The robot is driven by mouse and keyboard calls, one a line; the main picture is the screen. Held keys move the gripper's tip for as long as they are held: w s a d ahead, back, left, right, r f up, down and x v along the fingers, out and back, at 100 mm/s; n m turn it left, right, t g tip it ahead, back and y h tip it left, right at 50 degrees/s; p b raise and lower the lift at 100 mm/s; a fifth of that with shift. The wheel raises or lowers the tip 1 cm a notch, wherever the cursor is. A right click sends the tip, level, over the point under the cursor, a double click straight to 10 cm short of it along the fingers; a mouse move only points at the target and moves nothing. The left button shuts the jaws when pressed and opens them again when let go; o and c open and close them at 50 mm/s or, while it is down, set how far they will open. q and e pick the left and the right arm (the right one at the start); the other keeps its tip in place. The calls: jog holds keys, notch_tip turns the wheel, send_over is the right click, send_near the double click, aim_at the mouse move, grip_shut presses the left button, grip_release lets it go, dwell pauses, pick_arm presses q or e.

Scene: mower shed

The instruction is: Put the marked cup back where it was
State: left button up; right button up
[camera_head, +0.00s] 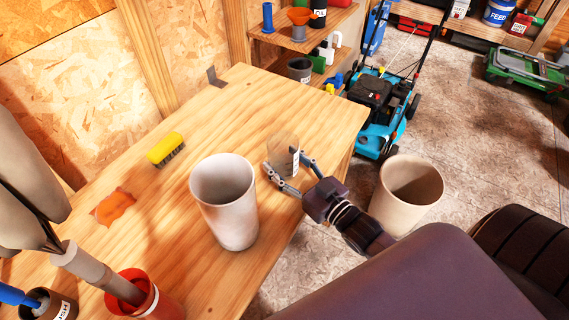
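A small see-through cup (281,150) with a white label stands near the right edge of the wooden bench (245,95). My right gripper (286,168) comes in from the lower right. Its fingers lie on either side of the clear cup, and I cannot tell whether they press on it. A large off-white cup (226,205), open at the top, stands upright on the bench to the left of that gripper. A similar beige cup-shaped vessel (408,190) shows to the right, partly behind my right arm. My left gripper is not in view.
A yellow brush (166,148) and an orange patch (113,207) are on the bench. A red container (158,300) and a dark labelled can (58,305) stand front left. A blue mower (378,105) is beyond the bench. The bench's back part is mostly clear.

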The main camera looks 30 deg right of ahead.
jog(key=shift+f, duration=0.3)
jog(key=shift+f, duration=0.15)
jog(key=o, duration=1.5)
jog(key=shift+c, duration=0.2)
jog(key=shift+s, duration=0.15)
jog(key=b+v, duration=0.1)
jog(key=v, duration=1)
jog(key=shift+s, duration=0.35)
jog(key=shift+d, duration=0.1)
